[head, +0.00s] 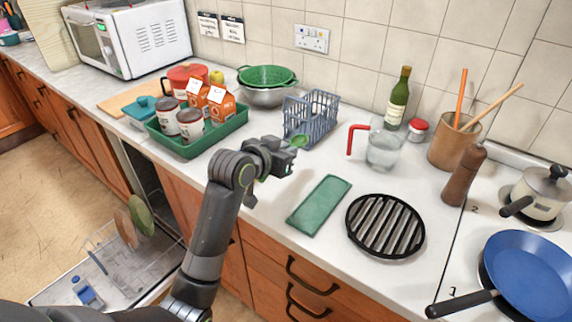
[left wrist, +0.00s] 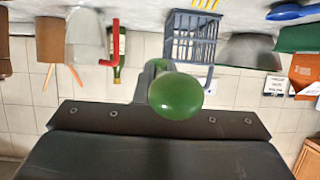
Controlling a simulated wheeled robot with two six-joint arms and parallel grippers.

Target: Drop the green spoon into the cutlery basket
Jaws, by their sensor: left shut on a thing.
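My left gripper (head: 287,150) is shut on the green spoon (head: 300,142), above the counter in front of the cutlery basket. The spoon's round green bowl (left wrist: 176,97) fills the middle of the left wrist view; its handle is mostly hidden. The cutlery basket (head: 311,117) is a blue-grey wire basket standing on the counter just behind the spoon. It also shows in the upside-down left wrist view (left wrist: 192,37), beyond the spoon. The spoon is outside the basket. My right gripper is not in view.
A green tray (head: 190,151) with cans and cartons stands left of the basket, a colander in a bowl (head: 267,95) behind it. A glass jug (head: 384,148) with a red handle stands to the right.

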